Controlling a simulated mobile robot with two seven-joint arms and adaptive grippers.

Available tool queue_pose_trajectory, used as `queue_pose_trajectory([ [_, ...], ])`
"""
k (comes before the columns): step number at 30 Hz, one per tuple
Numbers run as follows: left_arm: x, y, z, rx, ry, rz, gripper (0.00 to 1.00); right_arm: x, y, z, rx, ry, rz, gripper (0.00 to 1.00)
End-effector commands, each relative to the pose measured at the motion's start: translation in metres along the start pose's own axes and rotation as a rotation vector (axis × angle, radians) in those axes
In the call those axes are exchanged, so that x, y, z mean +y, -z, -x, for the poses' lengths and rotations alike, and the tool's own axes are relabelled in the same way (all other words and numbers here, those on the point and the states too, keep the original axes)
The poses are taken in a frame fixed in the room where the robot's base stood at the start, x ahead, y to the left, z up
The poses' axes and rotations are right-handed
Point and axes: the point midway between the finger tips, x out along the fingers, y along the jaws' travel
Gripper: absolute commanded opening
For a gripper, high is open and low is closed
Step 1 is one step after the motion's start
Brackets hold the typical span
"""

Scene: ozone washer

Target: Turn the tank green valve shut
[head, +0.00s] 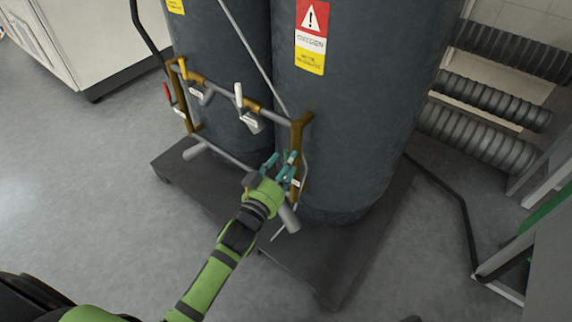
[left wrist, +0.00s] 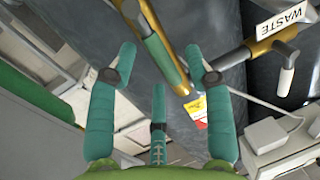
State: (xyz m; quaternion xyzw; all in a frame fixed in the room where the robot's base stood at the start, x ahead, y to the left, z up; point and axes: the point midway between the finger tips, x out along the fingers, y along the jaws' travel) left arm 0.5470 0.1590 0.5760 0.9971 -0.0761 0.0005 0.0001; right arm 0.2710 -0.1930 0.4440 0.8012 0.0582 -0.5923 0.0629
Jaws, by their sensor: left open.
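The green valve's handle (left wrist: 162,52) shows in the left wrist view as a green bar beside a brown pipe end, ahead of and between my spread fingers. My left gripper (left wrist: 160,65) is open, with teal fingers on either side of the handle; I cannot tell whether they touch it. In the head view my left gripper (head: 281,165) is at the lower right of the pipe frame (head: 298,135), in front of the right dark tank (head: 350,120). There its fingers and the green handle overlap and are hard to tell apart. My right gripper is not in view.
The tanks stand on a dark base plate (head: 315,270). Ribbed ducts (head: 490,90) are at the right. Floor (head: 90,190) at the left is clear.

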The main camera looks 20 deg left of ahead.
Motion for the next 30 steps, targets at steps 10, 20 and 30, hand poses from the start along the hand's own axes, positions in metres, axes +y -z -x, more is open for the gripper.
queue_pose_trajectory([
  [10,0.0005,-0.0003,-0.0097,-0.001,0.0,0.001,0.51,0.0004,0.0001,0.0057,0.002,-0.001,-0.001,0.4],
  [20,0.0004,-0.0004,-0.0094,-0.001,0.0,0.001,0.0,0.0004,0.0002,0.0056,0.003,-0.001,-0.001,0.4],
  [30,-0.0058,-0.0014,-0.0076,0.009,0.001,-0.058,0.0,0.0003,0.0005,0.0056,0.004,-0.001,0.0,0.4],
])
